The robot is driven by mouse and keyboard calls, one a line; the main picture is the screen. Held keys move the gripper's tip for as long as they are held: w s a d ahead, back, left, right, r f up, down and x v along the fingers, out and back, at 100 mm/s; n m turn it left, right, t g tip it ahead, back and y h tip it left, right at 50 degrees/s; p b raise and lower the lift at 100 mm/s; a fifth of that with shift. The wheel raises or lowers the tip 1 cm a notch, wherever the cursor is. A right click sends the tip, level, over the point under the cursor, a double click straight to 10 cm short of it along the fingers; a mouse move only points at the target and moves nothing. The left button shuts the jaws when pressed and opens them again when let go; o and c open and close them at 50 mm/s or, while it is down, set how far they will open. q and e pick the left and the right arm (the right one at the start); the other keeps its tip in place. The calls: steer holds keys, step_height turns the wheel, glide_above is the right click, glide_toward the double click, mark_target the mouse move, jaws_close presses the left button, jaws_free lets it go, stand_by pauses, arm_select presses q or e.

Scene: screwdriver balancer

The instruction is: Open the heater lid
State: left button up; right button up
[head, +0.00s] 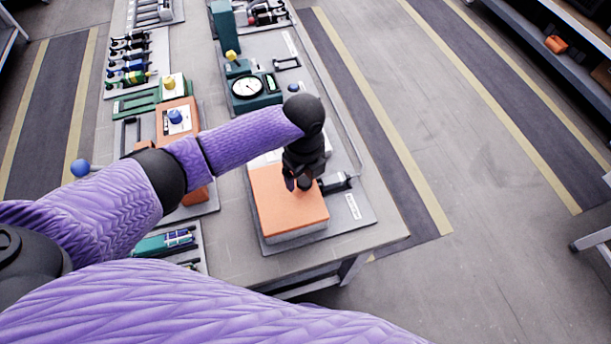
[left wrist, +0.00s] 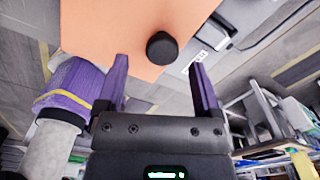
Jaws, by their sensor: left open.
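The heater has a flat orange lid (head: 285,205) lying level on its pale grey base, near the right front corner of the workbench. The orange lid (left wrist: 140,25) fills the top of the left wrist view, with a round black knob (left wrist: 162,48) on it. My left gripper (head: 296,186) points down over the lid and hides the knob in the head view. In the left wrist view my left gripper (left wrist: 159,64) is open, a finger to each side of the knob, with gaps between them. Whether the fingertips are level with the knob I cannot tell. My right gripper is not in view.
A black part (head: 336,182) sits beside the heater on its mat, near a white label (head: 353,206). A dial gauge (head: 250,88) stands further back. The floor right of the bench is clear.

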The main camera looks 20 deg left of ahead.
arm_select(q)
steer(key=shift+w+f, duration=0.1)
steer(key=shift+f, duration=1.15)
jaws_close()
